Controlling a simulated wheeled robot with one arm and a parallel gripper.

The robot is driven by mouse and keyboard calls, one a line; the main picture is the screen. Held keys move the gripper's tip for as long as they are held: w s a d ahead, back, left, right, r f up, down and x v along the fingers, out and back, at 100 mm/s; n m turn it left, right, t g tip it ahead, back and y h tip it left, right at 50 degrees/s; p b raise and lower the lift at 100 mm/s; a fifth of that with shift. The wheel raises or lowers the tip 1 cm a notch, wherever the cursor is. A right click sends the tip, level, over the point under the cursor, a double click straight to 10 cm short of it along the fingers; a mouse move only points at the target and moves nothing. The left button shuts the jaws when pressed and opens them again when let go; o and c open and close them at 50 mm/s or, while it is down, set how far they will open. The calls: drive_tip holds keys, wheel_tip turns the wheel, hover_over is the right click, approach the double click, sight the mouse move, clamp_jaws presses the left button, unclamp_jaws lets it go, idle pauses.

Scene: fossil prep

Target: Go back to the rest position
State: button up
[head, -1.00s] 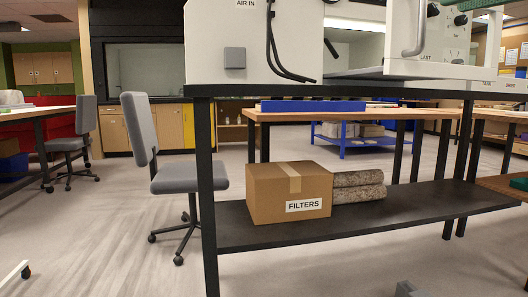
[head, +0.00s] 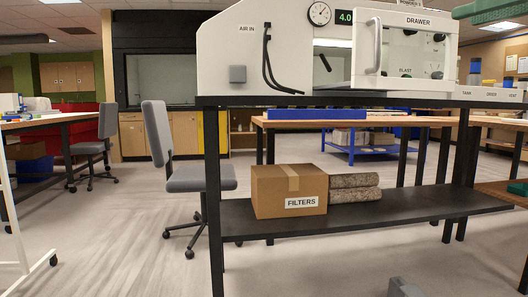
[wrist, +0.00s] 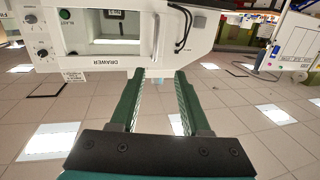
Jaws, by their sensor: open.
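My gripper (wrist: 160,78) shows in the wrist view with two green fingers spread apart. The white blasting cabinet marked DRAWER (wrist: 95,40) lies beyond the fingertips and looks upside down in that view. In the head view the same cabinet (head: 225,60) stands on a black bench (head: 330,101). Its drawer front with a handle (head: 374,50) is on the right.
A box marked FILTERS (head: 289,203) and stacked rough slabs (head: 354,188) lie on the bench's lower shelf (head: 440,207). A grey chair (head: 195,180) stands left of the bench. A white wheeled frame (head: 12,215) is at the left edge. Floor between them is clear.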

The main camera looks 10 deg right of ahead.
drive_tip(key=w+a+f+g+p, duration=0.2)
drive_tip(key=w+a+f+g, duration=0.2)
drive_tip(key=a+f, duration=0.55)
drive_tip(key=w+a+f+g+p, duration=0.3)
drive_tip(key=w+a+f+g, duration=0.15)
drive_tip(key=a+f, duration=0.45)
drive_tip(key=s+a+f+g+p, duration=0.1)
drive_tip(key=s+a+f+g, duration=0.15)
drive_tip(key=f, duration=0.45)
drive_tip(key=s+a+f+g+p, duration=0.1)
drive_tip(key=s+a+f+p, duration=0.1)
drive_tip(key=a+f, duration=0.35)
drive_tip(key=s+d+f+m+g+h+p, duration=0.1)
drive_tip(key=s+d+f+g+h, duration=0.1)
drive_tip(key=s+f, duration=0.8)
drive_tip(key=s+d+f+m+g+h+p, duration=0.1)
drive_tip(key=s+f+g, duration=0.4)
drive_tip(key=s+f, duration=0.6)
drive_tip(key=shift+d+f+m+h+p, duration=0.3)
drive_tip(key=shift+d+f+h+p, duration=0.25)
drive_tip(key=shift+h+p, duration=0.2)
